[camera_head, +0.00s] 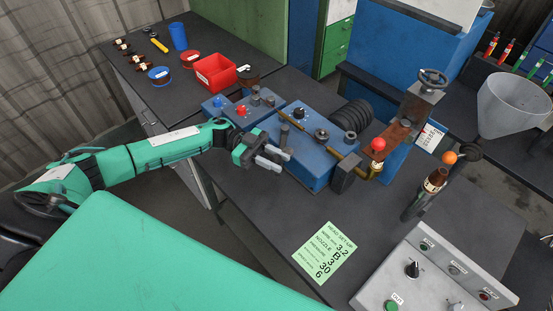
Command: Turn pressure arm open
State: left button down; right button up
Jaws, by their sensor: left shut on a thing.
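A blue machine block (313,165) stands on the dark bench. A brass-coloured rod (345,150) runs across the block toward a red-knobbed fitting (378,146) on the right. My right gripper is not in view.
A green note (326,252) lies on the bench, with a grey control box (436,278) to its right. A red bin (215,72) sits behind. The bench front is mostly clear.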

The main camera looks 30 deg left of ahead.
pick_arm(q)
jog(key=c, duration=1.2)
grip_release()
jog(key=shift+a, duration=0.15)
jog(key=shift+c, duration=0.2)
jog(key=shift+o, duration=0.4)
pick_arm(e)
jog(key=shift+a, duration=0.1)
pick_arm(q)
jog(key=shift+a, duration=0.1)
jog(key=shift+a+f, duration=0.1)
jog(key=shift+a, duration=0.2)
jog(key=w+a+b, duration=0.1)
jog(key=a+b, duration=0.3)
jog(key=a, duration=0.9)
jog(key=shift+w+b, duration=0.15)
jog(key=shift+b, duration=0.2)
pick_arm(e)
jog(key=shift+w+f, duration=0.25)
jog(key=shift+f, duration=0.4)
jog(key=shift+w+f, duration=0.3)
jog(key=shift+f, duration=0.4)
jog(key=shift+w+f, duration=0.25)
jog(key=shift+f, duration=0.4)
